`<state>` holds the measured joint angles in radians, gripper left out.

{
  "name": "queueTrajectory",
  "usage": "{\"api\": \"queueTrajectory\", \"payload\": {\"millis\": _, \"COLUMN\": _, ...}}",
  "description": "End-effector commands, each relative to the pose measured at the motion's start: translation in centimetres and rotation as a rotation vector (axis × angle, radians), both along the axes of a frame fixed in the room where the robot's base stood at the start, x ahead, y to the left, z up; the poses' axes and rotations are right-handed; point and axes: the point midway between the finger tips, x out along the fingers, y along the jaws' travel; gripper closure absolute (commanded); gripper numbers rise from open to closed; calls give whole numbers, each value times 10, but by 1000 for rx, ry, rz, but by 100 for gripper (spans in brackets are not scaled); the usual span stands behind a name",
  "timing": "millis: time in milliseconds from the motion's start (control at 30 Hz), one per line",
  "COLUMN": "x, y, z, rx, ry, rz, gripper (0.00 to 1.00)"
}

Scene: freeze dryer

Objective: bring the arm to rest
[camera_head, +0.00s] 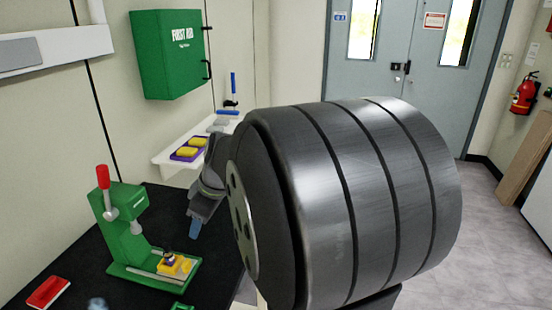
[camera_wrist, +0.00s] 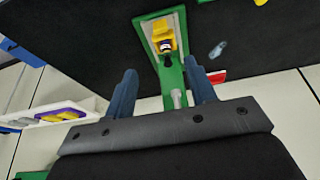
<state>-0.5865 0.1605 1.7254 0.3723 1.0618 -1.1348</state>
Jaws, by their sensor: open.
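My gripper (camera_wrist: 162,92) shows in the wrist view with its two blue-grey fingers well apart and nothing between them that it holds. In the head view my gripper (camera_head: 195,228) hangs above the black table, to the right of the green press. The large dark ribbed cylinder in the foreground is part of my arm and hides much of the middle of the view. The green press (camera_head: 124,225) with a red-topped lever stands on the table. A yellow block (camera_head: 174,266) sits on its base, with a small dark-and-white item on it; the block also shows in the wrist view (camera_wrist: 162,30).
A white shelf (camera_head: 172,160) on the wall holds yellow pieces in purple trays (camera_head: 188,152). A red item (camera_head: 48,292) and a small clear object (camera_head: 97,303) lie on the black table (camera_head: 90,270). A green first aid box (camera_head: 168,53) hangs above.

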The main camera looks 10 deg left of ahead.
Motion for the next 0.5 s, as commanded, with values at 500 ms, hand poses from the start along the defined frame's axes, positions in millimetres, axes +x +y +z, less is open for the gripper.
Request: {"api": "queueTrajectory", "payload": {"millis": 500, "x": -1, "y": 27, "z": -65, "rx": -2, "ry": 5, "rz": 2, "gripper": 49}}
